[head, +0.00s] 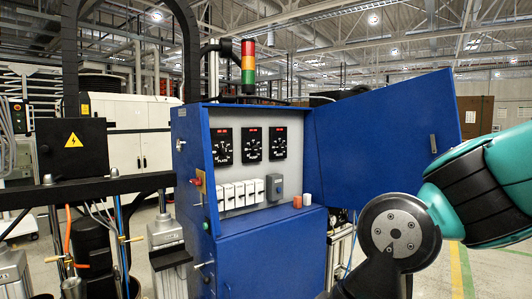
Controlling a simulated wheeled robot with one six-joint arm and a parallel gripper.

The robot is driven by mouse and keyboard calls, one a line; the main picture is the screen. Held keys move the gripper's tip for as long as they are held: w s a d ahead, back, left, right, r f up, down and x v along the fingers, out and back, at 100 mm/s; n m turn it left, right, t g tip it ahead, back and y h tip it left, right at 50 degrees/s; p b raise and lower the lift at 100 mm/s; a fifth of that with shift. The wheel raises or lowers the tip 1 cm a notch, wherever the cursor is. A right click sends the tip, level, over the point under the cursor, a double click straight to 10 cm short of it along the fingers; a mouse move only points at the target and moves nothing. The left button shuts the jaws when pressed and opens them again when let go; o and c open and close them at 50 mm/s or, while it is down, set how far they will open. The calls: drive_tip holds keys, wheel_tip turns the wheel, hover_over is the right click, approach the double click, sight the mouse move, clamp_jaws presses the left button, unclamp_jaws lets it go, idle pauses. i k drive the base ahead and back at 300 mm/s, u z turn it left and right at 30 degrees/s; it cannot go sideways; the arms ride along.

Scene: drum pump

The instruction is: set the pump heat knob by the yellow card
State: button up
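A blue control cabinet (260,250) stands in the middle of the head view with its door (385,140) swung open to the right. Inside, three black dial units with red displays sit in a row on a pale panel: a left dial (222,146), a middle dial (252,143) and a right dial (279,143). The label under the left dial seems to read PLATN. The other labels and the dial settings are too small to read, so I cannot tell which is the pump heat knob. No yellow card is visible. My gripper is not in view; only my arm shows at the lower right.
Below the dials are several white switches (238,193) and a dark grey device (274,187). A small orange cylinder (297,202) and a white one (307,199) stand on the ledge. A signal tower (248,68) rises above. Machinery with a black box (73,147) fills the left.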

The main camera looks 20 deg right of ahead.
sight(255, 149)
drive_tip(key=z, duration=0.65)
drive_tip(key=i, duration=1.2)
drive_tip(key=u, duration=0.1)
